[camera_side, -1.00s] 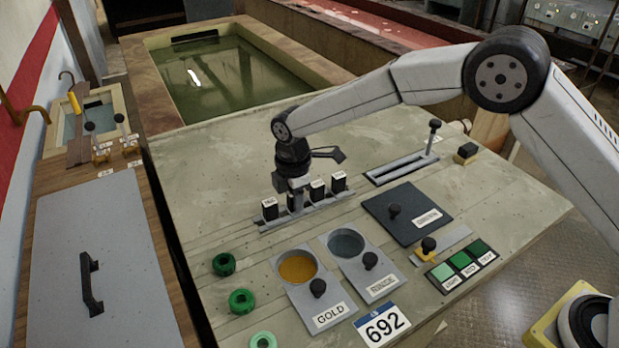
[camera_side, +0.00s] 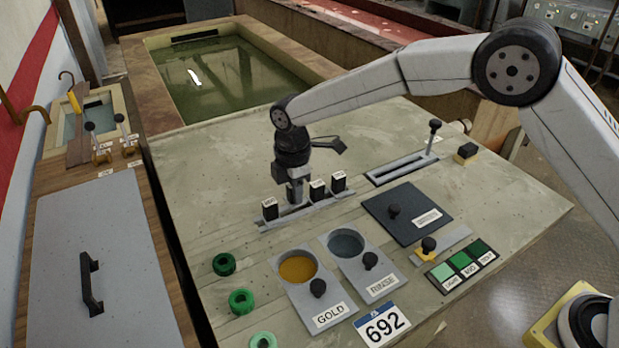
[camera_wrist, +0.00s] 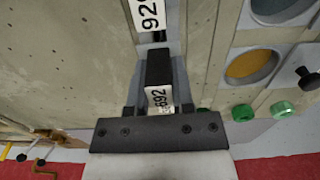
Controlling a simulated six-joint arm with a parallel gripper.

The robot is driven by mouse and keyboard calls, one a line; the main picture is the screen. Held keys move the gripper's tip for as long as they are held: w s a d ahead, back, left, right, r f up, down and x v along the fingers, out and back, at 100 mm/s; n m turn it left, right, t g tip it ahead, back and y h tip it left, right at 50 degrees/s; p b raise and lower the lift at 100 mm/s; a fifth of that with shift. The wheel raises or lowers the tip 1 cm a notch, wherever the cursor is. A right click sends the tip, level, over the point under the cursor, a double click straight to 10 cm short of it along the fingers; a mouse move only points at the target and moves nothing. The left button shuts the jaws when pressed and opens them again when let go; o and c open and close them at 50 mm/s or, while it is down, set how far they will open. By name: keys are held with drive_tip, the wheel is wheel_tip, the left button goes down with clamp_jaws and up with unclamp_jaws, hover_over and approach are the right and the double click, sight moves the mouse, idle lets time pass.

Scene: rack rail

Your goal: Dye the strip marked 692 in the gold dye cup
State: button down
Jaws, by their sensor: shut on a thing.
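My gripper (camera_side: 294,188) is shut on a black-handled strip at the rack rail (camera_side: 290,218), second from the left in the side view. The wrist view shows my gripper (camera_wrist: 158,108) with its fingers either side of this strip (camera_wrist: 158,70), whose white label reads 692. The side view does not show clearly whether its lower end is clear of the rail. The gold dye cup (camera_side: 297,269) is open, with gold liquid and a GOLD label, in front of the rail. It also shows in the wrist view (camera_wrist: 251,67). A white card (camera_side: 382,325) reads 692.
Other strips stand in the rail, at left (camera_side: 269,209) and right (camera_side: 317,190). The grey RINSE cup (camera_side: 346,243) is right of the gold one. Knobs stand before both cups. Green rings (camera_side: 224,263) lie left. A dark lidded plate (camera_side: 406,212) and lever slot (camera_side: 402,169) lie right.

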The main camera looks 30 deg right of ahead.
drive_tip(key=shift+r, duration=4.35)
drive_tip(key=s+a+r, duration=0.1)
drive_tip(key=s+a, duration=0.5)
drive_tip(key=s, duration=0.6)
drive_tip(key=shift+s, duration=0.25)
drive_tip(key=shift+a+f, duration=0.1)
drive_tip(key=shift+f, duration=0.1)
drive_tip(key=shift+f, duration=4.9)
